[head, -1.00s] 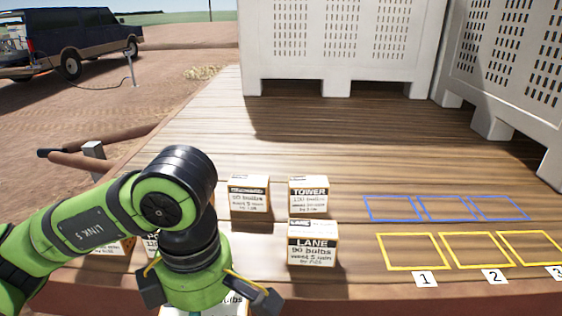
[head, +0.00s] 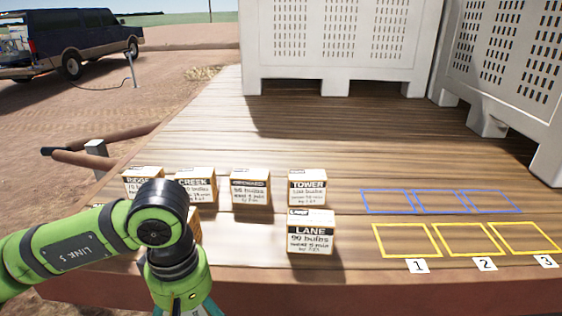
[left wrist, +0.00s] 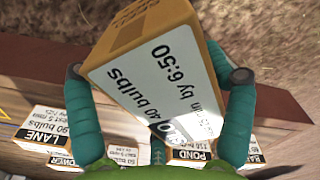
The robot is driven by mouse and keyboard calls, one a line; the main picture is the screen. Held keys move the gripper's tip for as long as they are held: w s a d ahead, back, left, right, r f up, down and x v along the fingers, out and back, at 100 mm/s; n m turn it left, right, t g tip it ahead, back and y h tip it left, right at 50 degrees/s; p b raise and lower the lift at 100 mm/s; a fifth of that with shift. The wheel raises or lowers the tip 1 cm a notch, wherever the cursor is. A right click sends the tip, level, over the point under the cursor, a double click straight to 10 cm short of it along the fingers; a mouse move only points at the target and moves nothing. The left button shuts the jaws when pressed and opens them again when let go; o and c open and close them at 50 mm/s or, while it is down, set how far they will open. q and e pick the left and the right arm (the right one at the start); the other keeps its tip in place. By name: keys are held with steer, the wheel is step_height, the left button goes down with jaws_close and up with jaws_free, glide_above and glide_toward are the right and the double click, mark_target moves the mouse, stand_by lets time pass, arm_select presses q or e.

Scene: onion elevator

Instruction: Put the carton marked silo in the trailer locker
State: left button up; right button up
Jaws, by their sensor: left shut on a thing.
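My left gripper (left wrist: 159,75) is shut on a carton (left wrist: 150,72) with brown card sides and a white label. The label faces the left wrist camera upside down and tilted. I can read "40 bulbs" and "by 6:50"; its name is partly hidden by glare and the angle, so I cannot confirm silo. My right gripper is not in view. I cannot see anything I can identify as the trailer locker.
Cartons stand on the wooden deck: RIDGE (head: 143,186), CREEK (head: 196,187), an unclear one (head: 250,188), TOWER (head: 307,188) and LANE (head: 311,238). POND (left wrist: 196,153) shows in the wrist view. Outlined squares lie right. Large white bins (head: 335,45) stand behind; mid-deck is clear.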

arm_select(q)
steer(key=a+f+m, duration=0.1)
steer(key=m, duration=0.1)
steer(key=w+a+f+m, duration=0.1)
steer(key=m, duration=0.1)
steer(key=a+f+m, duration=0.1)
steer(key=shift+w+a+f+m, duration=0.2)
steer(key=shift+w+f+m, duration=0.1)
steer(key=shift+w+m, duration=0.1)
steer(key=shift+a+f+m, duration=0.45)
steer(key=shift+m, duration=0.45)
steer(key=shift+w+d, duration=0.1)
